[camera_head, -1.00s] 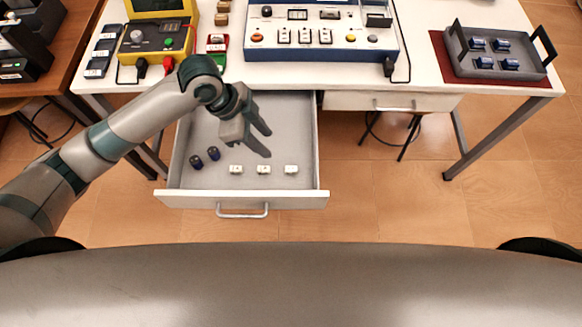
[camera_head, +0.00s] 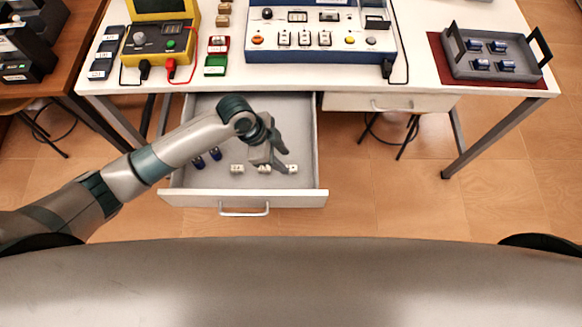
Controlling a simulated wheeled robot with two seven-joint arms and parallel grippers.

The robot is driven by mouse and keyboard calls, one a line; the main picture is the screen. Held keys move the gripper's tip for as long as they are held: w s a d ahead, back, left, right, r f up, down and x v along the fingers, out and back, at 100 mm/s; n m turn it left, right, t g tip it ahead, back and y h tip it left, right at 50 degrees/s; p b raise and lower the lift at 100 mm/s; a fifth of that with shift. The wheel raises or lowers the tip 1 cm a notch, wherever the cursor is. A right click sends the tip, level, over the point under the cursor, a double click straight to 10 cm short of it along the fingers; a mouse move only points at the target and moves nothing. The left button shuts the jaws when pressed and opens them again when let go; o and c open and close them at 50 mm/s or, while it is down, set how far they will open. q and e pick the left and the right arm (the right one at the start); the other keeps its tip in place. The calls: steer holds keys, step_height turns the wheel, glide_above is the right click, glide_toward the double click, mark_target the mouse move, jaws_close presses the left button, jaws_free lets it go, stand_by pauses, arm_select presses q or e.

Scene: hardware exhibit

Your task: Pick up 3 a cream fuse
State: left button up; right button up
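Three small cream fuses lie in a row in the open drawer (camera_head: 243,199), near its front wall: a left one (camera_head: 237,169), a middle one (camera_head: 264,169) and a right one (camera_head: 293,169). The fingers hold nothing that I can see. My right gripper is not in view.
Two dark blue cylinders (camera_head: 215,154) lie in the drawer's left part, near my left arm. The white table (camera_head: 430,75) above bears a blue-white test panel (camera_head: 320,50), a yellow meter (camera_head: 160,40) and a grey tray (camera_head: 493,72) with several blue cylinders on a red mat.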

mark_target(290, 168)
arm_select(q)
steer(key=shift+s+d+f+p, duration=0.15)
steer(key=shift+d+f+p, duration=0.15)
steer(key=shift+f+p, duration=0.25)
steer(key=shift+p+x, duration=0.4)
steer(key=shift+x, duration=1.6)
steer(key=shift+a, duration=0.15)
jaws_close()
